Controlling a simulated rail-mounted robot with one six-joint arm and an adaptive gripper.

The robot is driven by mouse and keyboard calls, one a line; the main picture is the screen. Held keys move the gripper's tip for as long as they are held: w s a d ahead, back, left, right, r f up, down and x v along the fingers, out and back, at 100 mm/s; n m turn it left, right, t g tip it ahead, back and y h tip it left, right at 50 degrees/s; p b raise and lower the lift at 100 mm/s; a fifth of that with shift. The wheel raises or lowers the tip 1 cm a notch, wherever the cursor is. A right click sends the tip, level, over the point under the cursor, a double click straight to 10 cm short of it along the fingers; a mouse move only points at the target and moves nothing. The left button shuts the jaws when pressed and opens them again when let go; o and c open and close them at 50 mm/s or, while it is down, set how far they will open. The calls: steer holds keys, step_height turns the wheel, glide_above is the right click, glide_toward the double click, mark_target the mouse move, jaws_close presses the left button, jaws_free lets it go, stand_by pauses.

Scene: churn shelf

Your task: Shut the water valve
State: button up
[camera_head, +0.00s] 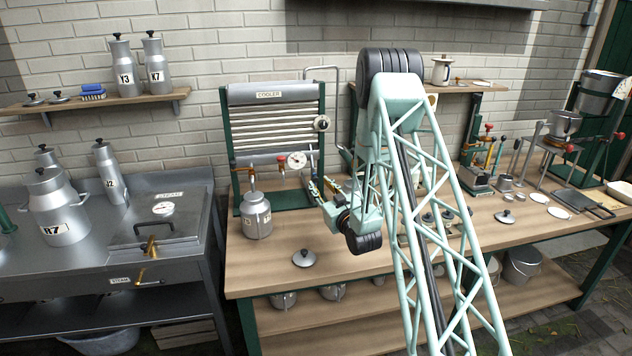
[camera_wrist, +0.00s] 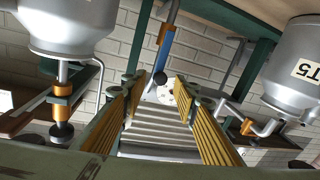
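In the wrist view, my gripper (camera_wrist: 163,92) is open, with its two yellow ribbed fingers spread apart and nothing between them. A blue lever (camera_wrist: 167,50) with a dark end is ahead, above the gap between the fingertips; it may be the water valve's handle, but no label shows. In the head view, my gripper (camera_head: 316,190) is in front of the lower right of the cooler (camera_head: 272,125), partly hidden among arm parts. A red-knobbed fitting (camera_head: 281,161) sits beside the dial (camera_head: 297,160) on the cooler. I cannot tell which fitting is the water valve.
A metal can (camera_head: 257,217) stands left of my gripper, and a loose lid (camera_head: 304,258) lies on the bench (camera_head: 262,272). The bench front is mostly clear.

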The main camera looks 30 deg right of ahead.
mark_target(316, 180)
steer(key=shift+w+d, duration=0.15)
steer(key=shift+w, duration=2.2)
steer(key=shift+c, duration=0.8)
jaws_close()
